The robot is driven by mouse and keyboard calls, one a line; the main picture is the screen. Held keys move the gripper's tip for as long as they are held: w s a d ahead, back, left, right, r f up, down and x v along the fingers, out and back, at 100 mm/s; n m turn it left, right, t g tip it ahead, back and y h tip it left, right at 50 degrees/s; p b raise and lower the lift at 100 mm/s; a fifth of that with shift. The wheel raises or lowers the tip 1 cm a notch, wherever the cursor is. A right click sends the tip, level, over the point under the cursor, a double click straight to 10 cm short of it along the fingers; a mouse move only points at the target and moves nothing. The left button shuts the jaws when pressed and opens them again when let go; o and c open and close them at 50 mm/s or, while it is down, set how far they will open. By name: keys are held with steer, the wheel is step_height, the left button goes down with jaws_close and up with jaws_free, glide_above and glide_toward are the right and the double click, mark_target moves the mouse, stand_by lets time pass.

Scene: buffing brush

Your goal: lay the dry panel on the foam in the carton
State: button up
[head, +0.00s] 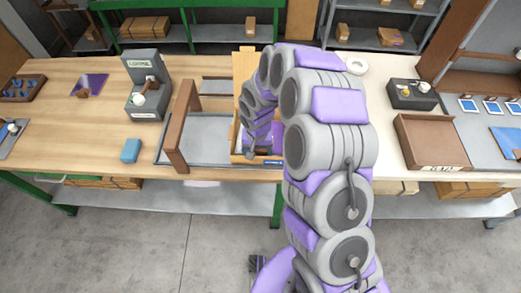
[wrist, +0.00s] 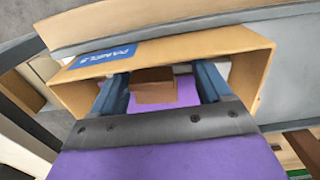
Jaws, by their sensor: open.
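The carton (wrist: 230,45), an open tan box with a blue "PANELS" label (wrist: 102,57), lies under my gripper (wrist: 162,74) in the wrist view. My gripper is open, its two blue fingers reaching into the carton. A brown block (wrist: 153,86) shows between the fingers, apart from both; whether it is the dry panel I cannot tell. A purple surface (wrist: 182,90) shows beside the block inside the carton; whether it is the foam is unclear. In the head view my arm hides much of the carton (head: 239,158), and the fingertips are hidden.
A grey tray with a brown wooden frame (head: 180,128) stands left of the carton. A blue block (head: 130,150) lies at the tray's left. A grey labelled device (head: 147,85) stands behind. A brown tray (head: 432,142) sits on the right table, with blue-and-white squares (head: 490,107) beyond.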

steer(key=shift+w+a+r, duration=0.1)
steer(key=shift+a+r, duration=0.1)
steer(key=shift+r, duration=0.3)
steer(key=shift+a+r, duration=0.15)
steer(key=shift+r, duration=0.3)
steer(key=d+r, duration=0.1)
steer(key=r, duration=0.1)
steer(key=d+r+p, duration=0.1)
steer(key=r, duration=0.2)
steer(key=d+r+p, duration=0.1)
steer(key=d+r, duration=0.1)
steer(key=shift+d+r, duration=0.1)
steer(key=shift+r, duration=0.15)
steer(key=a+r, duration=0.3)
steer(key=a, duration=0.1)
steer(key=s+d+r, duration=0.8)
steer(key=s+r, duration=0.1)
steer(key=r, duration=0.1)
steer(key=s+d+r, duration=0.2)
steer(key=s+d, duration=0.1)
steer(key=s, duration=0.4)
steer(key=s+d+r+g, duration=0.1)
steer(key=s+d+r, duration=0.2)
steer(key=s, duration=0.5)
steer(key=s+d+r, duration=0.2)
steer(key=s+d, duration=0.1)
steer(key=s, duration=0.5)
steer(key=shift+s+r+n+g, duration=0.2)
steer(key=shift+n+g, duration=0.1)
steer(key=shift+g, duration=0.1)
